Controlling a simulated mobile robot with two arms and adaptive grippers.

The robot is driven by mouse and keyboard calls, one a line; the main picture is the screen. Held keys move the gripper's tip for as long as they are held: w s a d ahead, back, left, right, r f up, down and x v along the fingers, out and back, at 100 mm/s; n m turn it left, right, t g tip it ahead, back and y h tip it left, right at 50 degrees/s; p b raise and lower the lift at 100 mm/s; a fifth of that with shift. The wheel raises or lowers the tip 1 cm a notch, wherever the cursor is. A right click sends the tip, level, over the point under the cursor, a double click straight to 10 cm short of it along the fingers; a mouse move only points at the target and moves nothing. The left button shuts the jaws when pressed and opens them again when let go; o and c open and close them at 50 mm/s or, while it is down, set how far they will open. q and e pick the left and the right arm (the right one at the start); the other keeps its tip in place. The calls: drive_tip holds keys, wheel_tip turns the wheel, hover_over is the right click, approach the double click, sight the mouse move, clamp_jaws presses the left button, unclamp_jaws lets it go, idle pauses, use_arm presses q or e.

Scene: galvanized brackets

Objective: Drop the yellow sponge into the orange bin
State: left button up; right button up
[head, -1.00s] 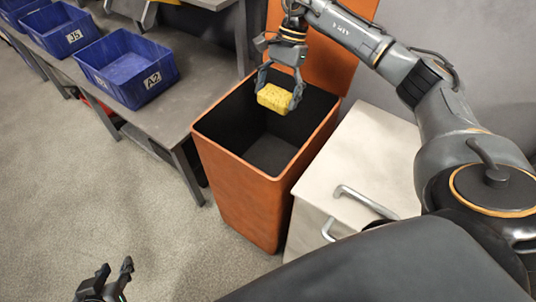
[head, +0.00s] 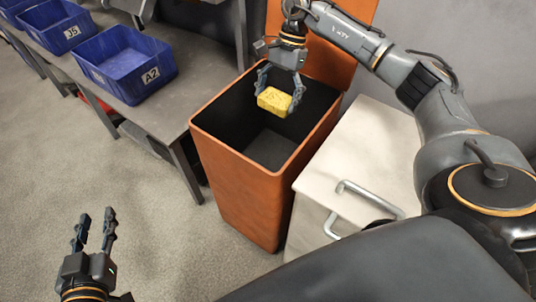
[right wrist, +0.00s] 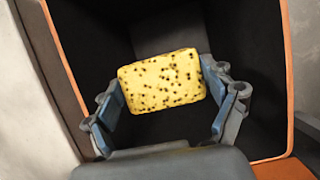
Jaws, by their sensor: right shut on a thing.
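The yellow sponge (head: 274,101) is held between the fingers of my right gripper (head: 278,90), over the open mouth of the orange bin (head: 240,190). In the right wrist view the speckled sponge (right wrist: 161,81) sits between the two fingers of the right gripper (right wrist: 163,100), with the dark inside of the bin (right wrist: 285,60) behind it. The bin's lid (head: 325,50) stands raised at its back. My left gripper (head: 95,228) is open and empty over the floor at the lower left.
A grey workbench (head: 150,110) with blue boxes, one marked A2 (head: 125,62) and one marked J5 (head: 58,25), stands left of the bin. A pale cabinet (head: 360,150) with metal handles stands close on the bin's right. The floor (head: 150,220) in front is clear.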

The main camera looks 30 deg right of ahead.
drive_tip(key=o, duration=1)
drive_tip(key=v, duration=1.2)
drive_tip(key=shift+w+d, duration=0.1)
